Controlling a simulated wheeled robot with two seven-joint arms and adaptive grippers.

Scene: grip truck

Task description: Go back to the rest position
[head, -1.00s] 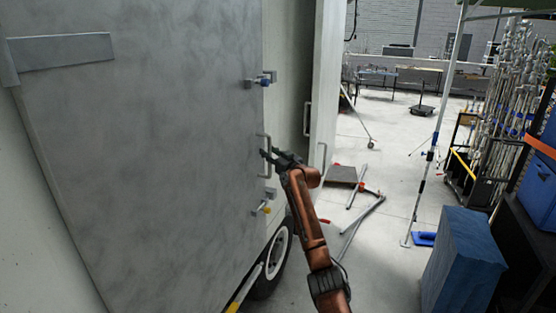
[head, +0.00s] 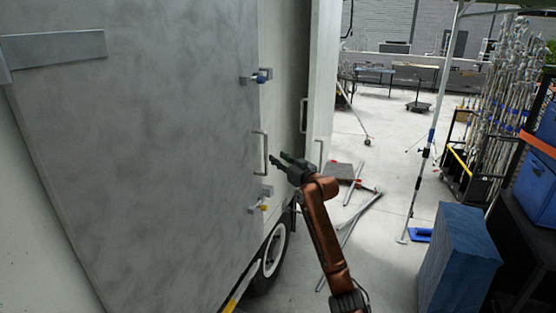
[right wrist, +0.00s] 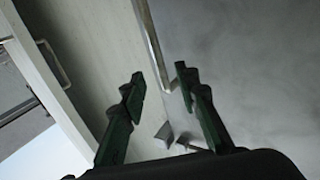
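My right gripper (head: 279,162) is in the middle of the head view, just right of the door handle (head: 260,153) on the grey truck door (head: 150,150). Its fingers are apart and nothing is between them. In the right wrist view the gripper (right wrist: 158,85) shows two dark green fingers spread, with a handle bar (right wrist: 150,40) beyond them, apart from the fingers. My left gripper is not in view.
Latches sit above (head: 258,77) and below (head: 262,200) the handle. A truck wheel (head: 272,255) is under the door. Blue case (head: 455,265) stands at the right. Metal poles (head: 350,215) lie on the floor behind my arm. Open floor extends beyond.

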